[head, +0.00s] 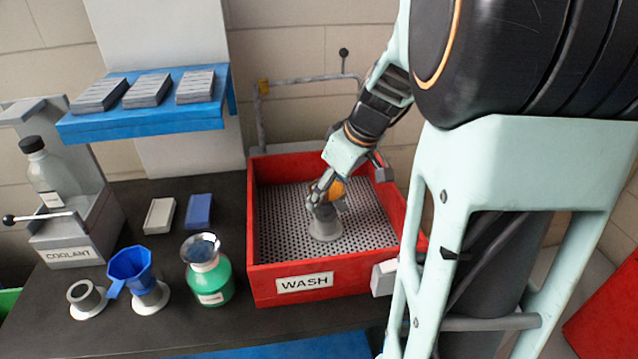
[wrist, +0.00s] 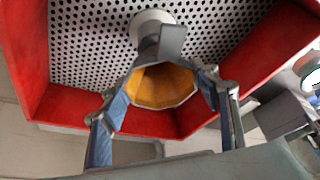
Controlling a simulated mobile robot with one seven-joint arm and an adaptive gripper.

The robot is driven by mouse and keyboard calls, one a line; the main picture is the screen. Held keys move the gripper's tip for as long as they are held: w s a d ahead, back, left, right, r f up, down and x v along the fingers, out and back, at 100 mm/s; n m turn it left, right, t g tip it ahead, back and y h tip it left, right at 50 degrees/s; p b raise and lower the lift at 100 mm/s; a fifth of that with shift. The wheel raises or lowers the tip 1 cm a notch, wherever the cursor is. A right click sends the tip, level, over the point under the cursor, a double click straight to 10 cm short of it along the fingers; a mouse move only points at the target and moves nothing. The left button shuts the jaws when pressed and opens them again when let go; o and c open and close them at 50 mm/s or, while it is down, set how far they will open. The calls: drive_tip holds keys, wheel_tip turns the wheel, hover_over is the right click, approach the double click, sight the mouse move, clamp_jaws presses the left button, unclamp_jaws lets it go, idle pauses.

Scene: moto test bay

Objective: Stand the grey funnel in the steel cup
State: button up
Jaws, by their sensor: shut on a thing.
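The grey funnel (wrist: 137,72), orange inside, is in my gripper (wrist: 160,110), whose fingers are shut on its rim; its wide mouth faces the wrist camera. In the head view my gripper (head: 322,190) holds it inside the red wash basin, and its orange inside (head: 334,190) shows beside the fingers. Just below is a grey cup with a round flared base (head: 324,228) on the perforated floor; its base also shows in the wrist view (wrist: 148,22). I cannot tell whether the spout is inside this cup. A similar empty grey cup (head: 84,296) stands at the bench's front left.
The red basin (head: 270,270) has raised walls around my gripper. Left of it stand a green bottle (head: 210,283) with a metallic funnel-like top, a blue funnel (head: 130,266) in a holder, and a coolant stand (head: 70,245). A blue shelf (head: 145,120) hangs above.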

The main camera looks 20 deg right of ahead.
drive_tip(key=o, duration=1.2)
